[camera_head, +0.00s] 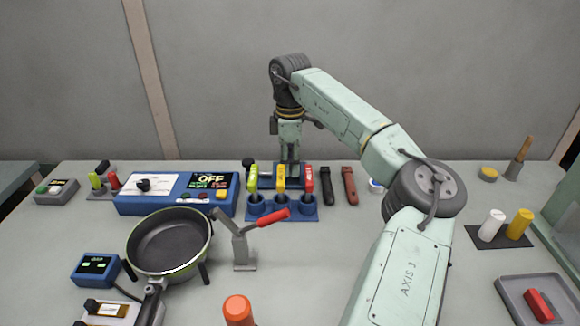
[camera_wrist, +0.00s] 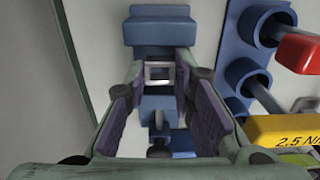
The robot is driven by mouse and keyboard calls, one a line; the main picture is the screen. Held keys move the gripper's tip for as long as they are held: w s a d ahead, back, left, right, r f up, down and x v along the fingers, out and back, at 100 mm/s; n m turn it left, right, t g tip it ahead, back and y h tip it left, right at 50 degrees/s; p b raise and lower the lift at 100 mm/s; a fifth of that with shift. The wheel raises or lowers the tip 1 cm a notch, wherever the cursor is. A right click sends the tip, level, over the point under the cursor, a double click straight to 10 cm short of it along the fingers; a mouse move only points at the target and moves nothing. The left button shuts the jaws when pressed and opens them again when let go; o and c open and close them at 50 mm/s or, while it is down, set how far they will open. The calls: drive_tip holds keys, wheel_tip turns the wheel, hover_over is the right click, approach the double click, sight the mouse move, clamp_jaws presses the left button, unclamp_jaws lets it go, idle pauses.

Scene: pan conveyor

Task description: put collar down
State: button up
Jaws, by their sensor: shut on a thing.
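The collar (camera_wrist: 159,72) is a small square metal ring, seen from above in the wrist view between the tips of my gripper (camera_wrist: 160,85). My gripper's purple-padded fingers are shut on it. In the head view my gripper (camera_head: 289,158) points down over a blue fixture (camera_head: 287,182) at the back of the table. The fixture also shows below the collar in the wrist view (camera_wrist: 160,30). I cannot tell whether the collar touches the fixture. The collar is too small to make out in the head view.
A blue rack (camera_head: 283,214) with green, yellow and red-handled tools stands just in front of the fixture. A blue control box (camera_head: 178,200) showing OFF is to the left. A pan (camera_head: 168,242) and a red-handled clamp (camera_head: 241,250) stand nearer. Dark and red tools lie right of the rack.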

sight(290, 179)
drive_tip(key=shift+f, duration=0.95)
drive_tip(key=shift+f, duration=0.1)
drive_tip(key=shift+f, duration=0.15)
drive_tip(key=o, duration=0.8)
wheel_tip(290, 179, up, 13)
drive_tip(key=shift+f+b, duration=0.2)
drive_tip(key=shift+b, duration=0.65)
